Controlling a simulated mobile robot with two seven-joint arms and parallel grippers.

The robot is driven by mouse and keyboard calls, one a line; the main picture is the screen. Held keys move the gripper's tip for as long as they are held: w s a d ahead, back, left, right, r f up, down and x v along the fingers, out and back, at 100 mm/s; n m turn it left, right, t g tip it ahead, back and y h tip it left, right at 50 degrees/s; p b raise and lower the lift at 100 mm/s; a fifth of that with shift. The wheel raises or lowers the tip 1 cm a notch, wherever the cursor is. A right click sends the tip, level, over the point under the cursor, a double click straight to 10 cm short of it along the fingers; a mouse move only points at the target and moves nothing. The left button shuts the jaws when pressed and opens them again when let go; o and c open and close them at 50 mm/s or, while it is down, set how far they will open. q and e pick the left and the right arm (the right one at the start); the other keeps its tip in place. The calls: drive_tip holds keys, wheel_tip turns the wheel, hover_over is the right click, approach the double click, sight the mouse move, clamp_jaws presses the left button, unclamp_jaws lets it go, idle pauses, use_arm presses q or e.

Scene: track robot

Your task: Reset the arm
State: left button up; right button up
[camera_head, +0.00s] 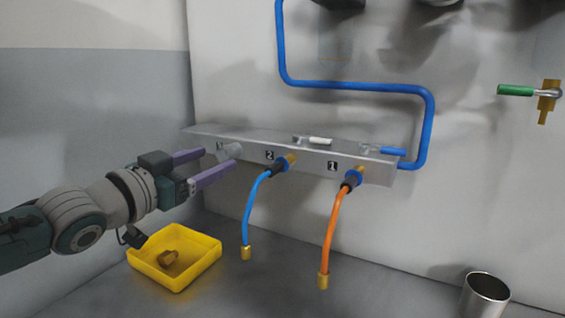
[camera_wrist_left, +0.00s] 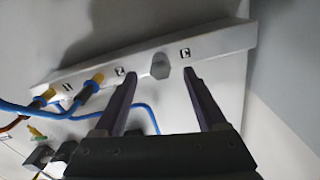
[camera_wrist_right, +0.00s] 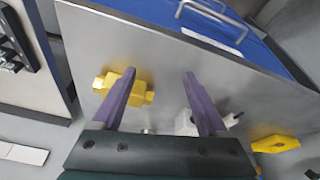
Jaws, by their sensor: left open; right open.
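My left gripper (camera_head: 218,162) reaches in from the left in the head view, open, with purple fingers. Its fingertips are spread on either side of a grey cap (camera_head: 231,151) at the left end of the metal manifold (camera_head: 312,161). In the left wrist view the grey cap (camera_wrist_left: 160,67) shows between the open fingertips (camera_wrist_left: 160,74), with space on both sides. My right gripper shows only in the right wrist view, with its fingers (camera_wrist_right: 159,74) open and nothing held between them. It faces a grey metal surface (camera_wrist_right: 165,65).
Blue (camera_head: 251,200) and orange (camera_head: 332,230) hoses hang from ports 2 and 1. A yellow bin (camera_head: 148,266) with a brass part stands below my left arm. A metal cup (camera_head: 486,295) stands lower right. A yellow fitting (camera_wrist_right: 145,97) is by a right finger.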

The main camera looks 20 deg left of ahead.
use_arm(q)
drive_tip(key=s, duration=0.7)
drive_tip(key=s+d+f+g+p, duration=0.3)
drive_tip(key=s+d+f+g, duration=0.5)
drive_tip(key=s+d+f, duration=0.15)
drive_tip(key=s+d+n+g+y+p, duration=0.1)
drive_tip(key=s+d+g, duration=0.15)
drive_tip(key=s, duration=0.45)
drive_tip(key=s+d+g, duration=0.2)
drive_tip(key=s+g, duration=0.2)
drive_tip(key=s, duration=0.4)
wheel_tip(320, 180, up, 39)
drive_tip(key=p, duration=3.8)
drive_tip(key=shift+s+f, duration=0.15)
drive_tip(key=shift+s, duration=0.2)
drive_tip(key=shift+a, duration=0.1)
